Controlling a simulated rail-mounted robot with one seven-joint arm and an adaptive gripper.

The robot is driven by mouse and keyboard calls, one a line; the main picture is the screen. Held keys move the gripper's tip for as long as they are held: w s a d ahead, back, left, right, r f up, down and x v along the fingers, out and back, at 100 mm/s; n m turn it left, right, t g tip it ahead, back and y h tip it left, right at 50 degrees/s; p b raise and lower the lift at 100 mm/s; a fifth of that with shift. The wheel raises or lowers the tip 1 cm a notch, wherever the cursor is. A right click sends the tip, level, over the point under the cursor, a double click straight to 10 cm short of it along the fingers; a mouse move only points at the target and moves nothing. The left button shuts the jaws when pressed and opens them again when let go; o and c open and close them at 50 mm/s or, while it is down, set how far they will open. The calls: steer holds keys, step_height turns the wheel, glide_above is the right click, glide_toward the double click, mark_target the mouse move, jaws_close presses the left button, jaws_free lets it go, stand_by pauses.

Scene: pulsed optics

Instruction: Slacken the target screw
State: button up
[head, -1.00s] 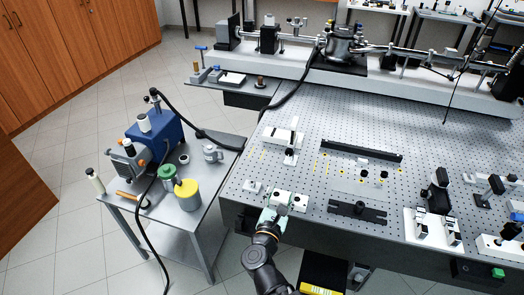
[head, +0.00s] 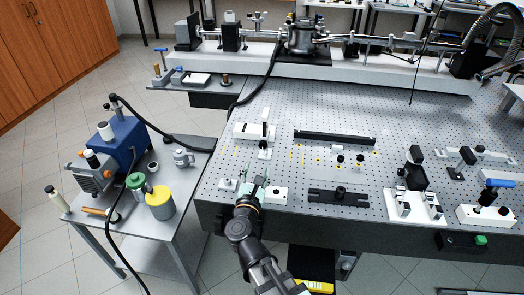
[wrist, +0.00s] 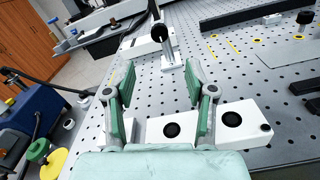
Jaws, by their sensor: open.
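My gripper (wrist: 161,88) is open, with green fingers spread apart and nothing between them. In the head view my gripper (head: 252,187) is at the near left edge of the optical table. A white block (wrist: 250,130) with dark round tops or recesses lies beneath and just beyond the fingers; it also shows in the head view (head: 279,193), partly hidden by the gripper. Further ahead, between the fingers, stands a metal post with a black round knob (wrist: 160,32) on a white base (wrist: 172,64). I cannot tell which part is the target screw.
The perforated table (head: 400,125) has a black bar (head: 335,138), a black flat part (head: 338,196) and white-based mounts (head: 412,205) to the right. A cart (head: 185,200) with a blue pump (head: 125,138) and a yellow-lidded container (head: 160,200) stands left.

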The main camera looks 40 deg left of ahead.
mark_target(262, 146)
steer(key=p+x, duration=0.3)
steer(key=x, duration=0.8)
jaws_close()
